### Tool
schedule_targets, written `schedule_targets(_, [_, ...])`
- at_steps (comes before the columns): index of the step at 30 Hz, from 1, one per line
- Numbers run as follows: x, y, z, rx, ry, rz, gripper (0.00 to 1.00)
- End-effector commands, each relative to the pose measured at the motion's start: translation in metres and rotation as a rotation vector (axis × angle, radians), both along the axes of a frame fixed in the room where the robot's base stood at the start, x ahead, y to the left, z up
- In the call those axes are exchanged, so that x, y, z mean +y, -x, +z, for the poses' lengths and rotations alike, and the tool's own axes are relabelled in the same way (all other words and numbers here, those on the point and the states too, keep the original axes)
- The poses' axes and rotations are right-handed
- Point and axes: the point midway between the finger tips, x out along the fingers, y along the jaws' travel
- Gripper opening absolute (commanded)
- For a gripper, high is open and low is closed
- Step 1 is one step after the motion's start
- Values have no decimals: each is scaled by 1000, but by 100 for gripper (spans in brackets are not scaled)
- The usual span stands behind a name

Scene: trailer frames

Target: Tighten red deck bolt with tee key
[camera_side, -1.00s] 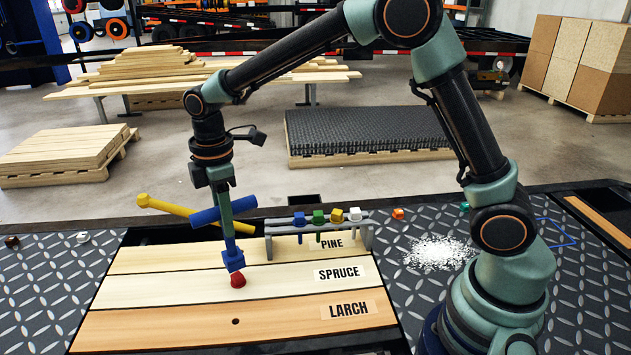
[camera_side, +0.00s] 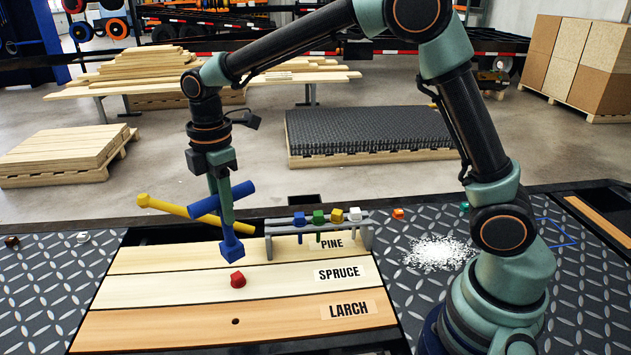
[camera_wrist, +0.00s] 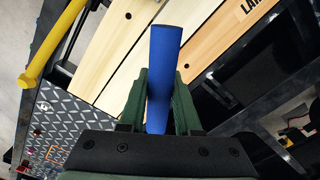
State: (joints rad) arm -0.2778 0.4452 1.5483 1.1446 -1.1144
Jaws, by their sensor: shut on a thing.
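My gripper (camera_side: 222,199) is shut on the blue tee key (camera_side: 232,247), gripping it at its crossbar. In the wrist view the blue bar (camera_wrist: 163,70) stands between the green fingers (camera_wrist: 160,95). The key's socket end hangs down, slightly tilted, above the red deck bolt (camera_side: 238,281) and apart from it. The red bolt's head sits on the middle board, labelled SPRUCE (camera_side: 180,291). The wrist view does not show the bolt.
A grey rack (camera_side: 368,236) on the PINE board (camera_side: 150,259) holds blue, green, yellow and white bolts. A yellow bar (camera_side: 165,207) lies behind the boards. The LARCH board (camera_side: 180,326) has an empty hole. White shavings (camera_side: 438,252) lie on the right deck plate.

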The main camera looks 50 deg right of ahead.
Motion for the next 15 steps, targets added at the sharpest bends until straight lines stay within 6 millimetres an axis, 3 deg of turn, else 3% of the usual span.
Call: schedule_targets(15, [0,0,-8,-1,0,0,0])
